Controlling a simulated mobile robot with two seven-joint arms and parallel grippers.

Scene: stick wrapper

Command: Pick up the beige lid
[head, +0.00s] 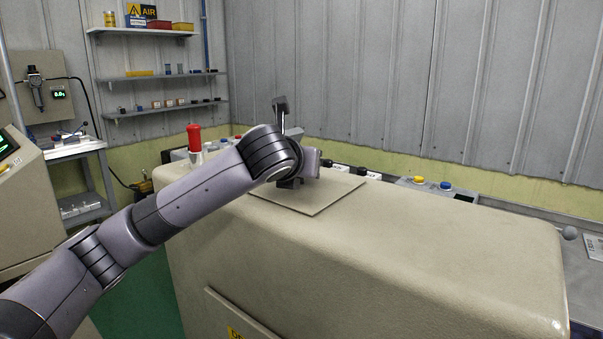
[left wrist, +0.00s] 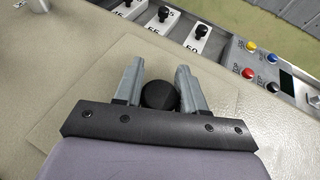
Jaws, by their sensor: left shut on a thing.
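The beige lid (head: 325,198) is a flat square plate lying on top of the large beige machine housing (head: 400,240). A round black knob (left wrist: 158,94) stands on the lid, and the lid's bare surface (left wrist: 90,85) shows around it in the left wrist view. My left gripper (left wrist: 160,80) is over the lid with its two fingers on either side of the knob, shut on it. In the head view my left arm hides the gripper's fingers and most of the knob. I cannot see any gap under the lid. My right gripper is in neither view.
Behind the lid are several black knobs on white plates (left wrist: 200,35) and a panel with coloured buttons (left wrist: 252,60). The housing top to the right is clear. Shelves (head: 165,90) hang on the back wall.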

